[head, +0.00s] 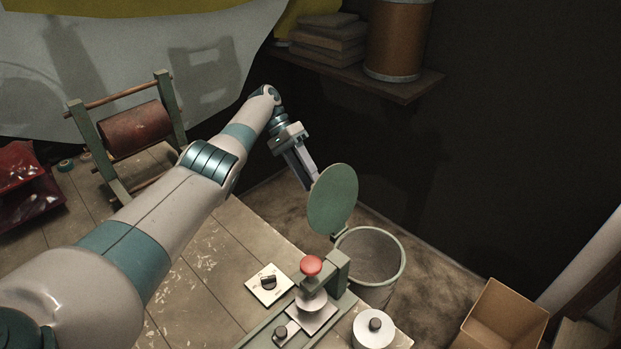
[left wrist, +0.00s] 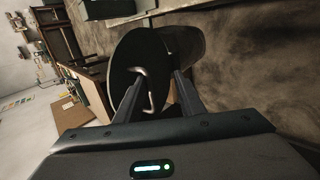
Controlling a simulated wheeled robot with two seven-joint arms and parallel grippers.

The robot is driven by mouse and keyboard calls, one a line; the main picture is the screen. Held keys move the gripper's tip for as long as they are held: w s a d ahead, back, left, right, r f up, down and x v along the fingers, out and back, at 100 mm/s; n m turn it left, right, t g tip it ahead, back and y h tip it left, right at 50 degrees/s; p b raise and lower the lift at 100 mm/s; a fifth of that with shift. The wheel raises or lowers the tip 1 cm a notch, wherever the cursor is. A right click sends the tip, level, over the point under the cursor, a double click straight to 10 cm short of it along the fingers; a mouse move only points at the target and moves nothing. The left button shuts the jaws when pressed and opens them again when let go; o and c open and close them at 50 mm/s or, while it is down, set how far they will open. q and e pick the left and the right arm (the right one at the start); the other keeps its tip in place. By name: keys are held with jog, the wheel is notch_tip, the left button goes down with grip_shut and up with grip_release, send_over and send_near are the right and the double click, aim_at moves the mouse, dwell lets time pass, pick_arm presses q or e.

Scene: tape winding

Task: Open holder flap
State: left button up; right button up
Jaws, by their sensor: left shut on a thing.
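A round green flap (head: 333,199) stands tilted up at the far rim of a cylindrical holder (head: 372,256), whose mouth is uncovered. In the left wrist view the flap (left wrist: 124,68) shows dark, with a bent metal handle (left wrist: 151,98) on its face. My left gripper (head: 309,181) reaches to the flap's left side, behind its edge. In the left wrist view my left gripper (left wrist: 157,80) has its fingers on both sides of the handle, shut on it. The exact contact is hard to see. My right gripper is not in view.
A green fixture with a red knob (head: 311,266) and a switch plate (head: 268,284) sit on the workbench (head: 205,285) beside the holder. A cardboard box (head: 500,318) is at lower right. A shelf (head: 405,88) with a drum juts from the wall above.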

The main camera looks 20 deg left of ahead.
pick_arm(q)
jog(key=shift+s+a+f, duration=0.15)
jog(key=shift+a+f, duration=0.05)
jog(key=shift+a, duration=0.1)
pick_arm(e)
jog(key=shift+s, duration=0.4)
